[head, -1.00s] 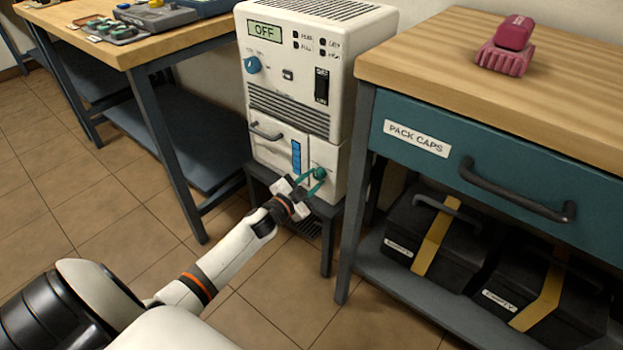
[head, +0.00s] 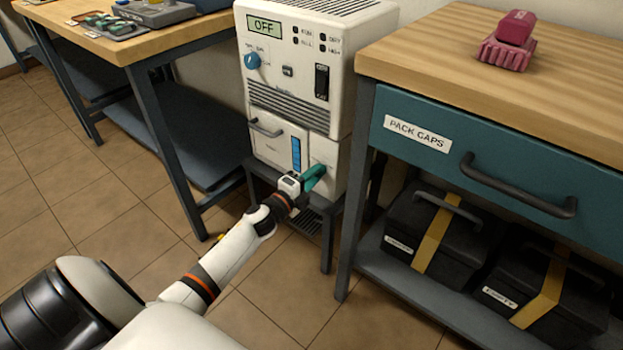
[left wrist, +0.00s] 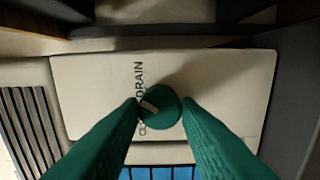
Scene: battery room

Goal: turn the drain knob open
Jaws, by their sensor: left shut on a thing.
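The drain knob (left wrist: 166,112) is a small round green knob with a pale pointer mark, on the white lower right panel (left wrist: 215,85) of the cabinet. The word DRAIN runs beside it in the left wrist view. Another word, starting with CL, is partly hidden by a finger. My left gripper (head: 316,171) has green fingers and reaches the panel from the front. Its fingertips are shut on the knob, one on each side. In the head view the fingers hide the knob. My right gripper is in neither view.
The white cabinet (head: 290,70) shows OFF on its display and stands on a dark stand. A blue level strip (head: 296,154) is left of the panel. A wooden workbench (head: 410,65) with a teal drawer (head: 510,180) stands close on the right. Floor is clear at left.

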